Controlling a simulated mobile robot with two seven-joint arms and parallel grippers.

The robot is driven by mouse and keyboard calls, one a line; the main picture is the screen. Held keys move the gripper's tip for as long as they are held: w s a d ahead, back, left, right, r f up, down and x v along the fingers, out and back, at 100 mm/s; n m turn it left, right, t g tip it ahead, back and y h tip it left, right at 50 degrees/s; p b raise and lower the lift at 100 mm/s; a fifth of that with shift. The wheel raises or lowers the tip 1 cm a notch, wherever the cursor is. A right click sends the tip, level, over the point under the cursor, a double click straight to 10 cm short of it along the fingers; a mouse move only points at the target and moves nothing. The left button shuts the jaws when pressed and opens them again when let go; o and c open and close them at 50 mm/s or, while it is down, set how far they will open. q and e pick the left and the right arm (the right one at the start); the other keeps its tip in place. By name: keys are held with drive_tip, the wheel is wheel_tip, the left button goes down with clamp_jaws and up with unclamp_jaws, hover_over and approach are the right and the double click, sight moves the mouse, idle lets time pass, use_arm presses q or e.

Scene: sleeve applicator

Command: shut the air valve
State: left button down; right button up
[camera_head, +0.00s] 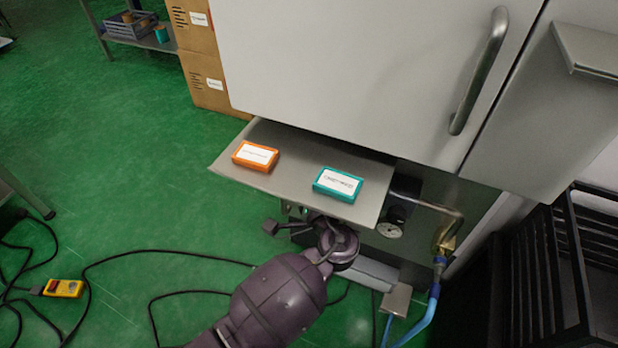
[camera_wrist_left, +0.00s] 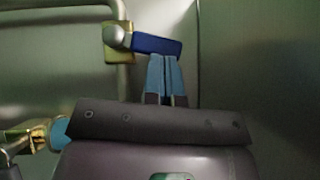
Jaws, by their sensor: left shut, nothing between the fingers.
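The air valve is a brass body (camera_wrist_left: 117,42) on a metal pipe in the left wrist view. Its blue lever (camera_wrist_left: 157,44) points right from the round pivot, across the pipe's upright run in that picture. In the head view the brass valve (camera_head: 446,240) sits on the pipe at the lower right, below the cabinet; the lever's direction is unclear there. My left gripper (camera_wrist_left: 165,62) is shut and empty, its blue fingertips directly below the lever. I cannot tell if they touch it. In the head view the fingertips are hidden. My right gripper is not in view.
A metal shelf (camera_head: 284,188) with an orange box (camera_head: 255,156) and a teal box (camera_head: 338,184) overhangs my left wrist. A gauge (camera_head: 389,230) and blue hose (camera_head: 424,318) are near the valve. A black rack (camera_head: 572,250) stands right. Cables lie on the green floor.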

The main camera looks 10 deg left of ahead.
use_arm(q)
drive_tip(key=shift+w+a+r+n+g+h+p, duration=0.15)
drive_tip(key=shift+a+r+n+g+h+p, duration=0.25)
drive_tip(key=shift+r+n+g+p, duration=0.4)
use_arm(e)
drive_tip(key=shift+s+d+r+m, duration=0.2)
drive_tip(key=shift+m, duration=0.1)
use_arm(q)
drive_tip(key=shift+f, duration=0.3)
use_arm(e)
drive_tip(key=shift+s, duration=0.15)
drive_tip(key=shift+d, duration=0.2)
